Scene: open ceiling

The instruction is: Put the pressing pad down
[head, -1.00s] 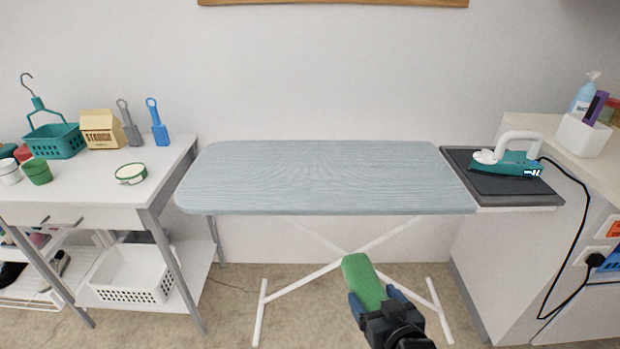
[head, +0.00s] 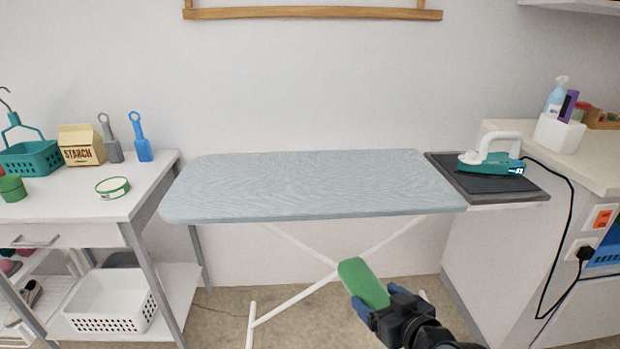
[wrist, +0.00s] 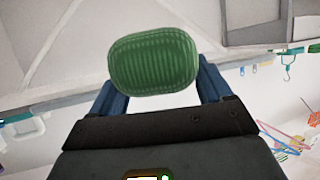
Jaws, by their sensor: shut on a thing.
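The green pressing pad (head: 363,283) is held in my gripper (head: 376,304), in front of and lower than the ironing board (head: 315,185). In the wrist view the pad (wrist: 153,60) is an oval green ribbed piece between the two blue fingers of my gripper (wrist: 155,90). The fingers are shut on it. The board's grey-blue top is bare.
At right, a teal and white iron (head: 492,160) stands on a dark rest (head: 480,187) with a black cord.

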